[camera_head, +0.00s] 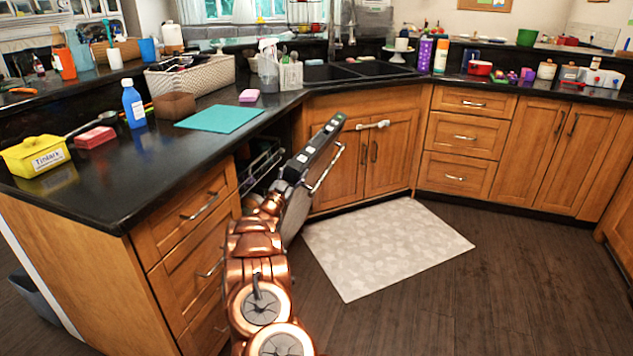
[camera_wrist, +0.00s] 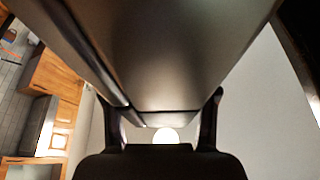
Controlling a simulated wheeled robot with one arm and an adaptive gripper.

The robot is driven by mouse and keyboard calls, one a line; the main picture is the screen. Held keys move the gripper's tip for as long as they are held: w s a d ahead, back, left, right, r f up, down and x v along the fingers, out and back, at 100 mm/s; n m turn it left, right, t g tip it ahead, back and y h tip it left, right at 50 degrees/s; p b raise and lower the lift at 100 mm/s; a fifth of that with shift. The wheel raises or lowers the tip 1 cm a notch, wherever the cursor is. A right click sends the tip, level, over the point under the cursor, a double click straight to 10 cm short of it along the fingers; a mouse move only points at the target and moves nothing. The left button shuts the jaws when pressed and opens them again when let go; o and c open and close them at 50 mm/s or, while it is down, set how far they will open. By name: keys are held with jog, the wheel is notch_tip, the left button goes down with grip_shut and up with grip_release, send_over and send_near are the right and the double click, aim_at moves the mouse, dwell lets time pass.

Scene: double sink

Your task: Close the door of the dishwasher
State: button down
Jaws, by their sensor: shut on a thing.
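The dishwasher door (camera_head: 318,150) is a dark grey panel with a metal handle (camera_head: 327,168). It stands partly open and tilted, leaning out from the cabinet corner in the head view. The dishwasher's rack (camera_head: 262,160) shows in the dark opening to its left. My gripper (camera_head: 285,184) is at the door's near side edge, low in the opening. In the wrist view the door (camera_wrist: 165,50) fills the upper middle, and my gripper (camera_wrist: 161,100) has one finger on each side of it, shut on its edge. The finger contact itself is partly hidden.
The black counter (camera_head: 95,180) with drawers stands close to the left of my arm. A teal mat (camera_head: 220,118) lies on it above the opening. The sink cabinet (camera_head: 390,150) is just beyond the door. A pale rug (camera_head: 385,245) covers open floor at right.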

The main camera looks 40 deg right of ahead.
jog(key=shift+n+t, duration=0.4)
jog(key=shift+n, duration=0.4)
jog(key=shift+w+a+r, duration=0.25)
jog(key=shift+w+a, duration=0.15)
jog(key=shift+w, duration=0.45)
jog(key=shift+w+a+r, duration=0.25)
jog(key=shift+w+a, duration=0.15)
jog(key=shift+w, duration=0.45)
jog(key=shift+w+a+r, duration=0.25)
jog(key=shift+w+a, duration=0.15)
jog(key=shift+w, duration=0.45)
jog(key=shift+c, duration=1.7)
grip_release()
jog(key=shift+d, duration=0.1)
jog(key=shift+s, duration=0.1)
jog(key=v, duration=1.2)
jog(key=shift+c, duration=0.4)
